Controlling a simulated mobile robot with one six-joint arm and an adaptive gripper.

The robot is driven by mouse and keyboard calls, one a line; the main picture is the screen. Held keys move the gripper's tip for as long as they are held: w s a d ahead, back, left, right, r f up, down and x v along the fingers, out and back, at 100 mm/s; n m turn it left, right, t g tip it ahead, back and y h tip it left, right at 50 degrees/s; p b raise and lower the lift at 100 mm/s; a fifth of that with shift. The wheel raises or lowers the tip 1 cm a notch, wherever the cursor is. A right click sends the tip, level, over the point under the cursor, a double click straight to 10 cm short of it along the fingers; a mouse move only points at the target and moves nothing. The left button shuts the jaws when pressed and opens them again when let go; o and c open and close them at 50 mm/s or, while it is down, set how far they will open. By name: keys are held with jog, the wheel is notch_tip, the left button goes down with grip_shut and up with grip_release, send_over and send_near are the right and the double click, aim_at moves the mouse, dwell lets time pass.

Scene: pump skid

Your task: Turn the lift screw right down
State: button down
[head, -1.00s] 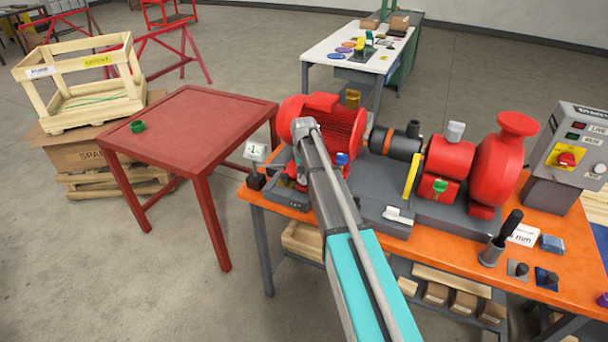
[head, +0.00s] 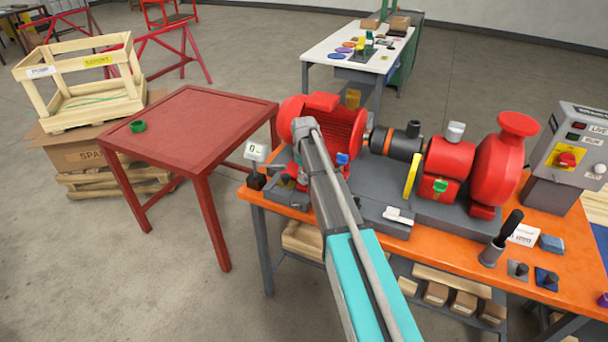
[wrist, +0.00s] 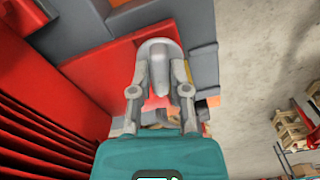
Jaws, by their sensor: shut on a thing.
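My gripper (wrist: 160,88) shows in the wrist view beside the red finned motor. Its two grey fingers are shut on a rounded grey piece, the lift screw (wrist: 159,50), of which only the top part shows. In the head view my own arm hides the gripper and the screw. The red motor (head: 335,118) stands on the left end of the grey skid base. A small white readout (head: 256,151) stands on a post left of the motor and appears to show 0.
The orange bench (head: 450,248) carries the skid, with a red pump (head: 497,165) and a control box (head: 573,145) to the right. A black-handled tool (head: 502,238) stands near the front.

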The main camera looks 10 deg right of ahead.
jog(key=shift+n, duration=1.7)
jog(key=c, duration=0.6)
grip_release()
jog(key=shift+m, duration=0.4)
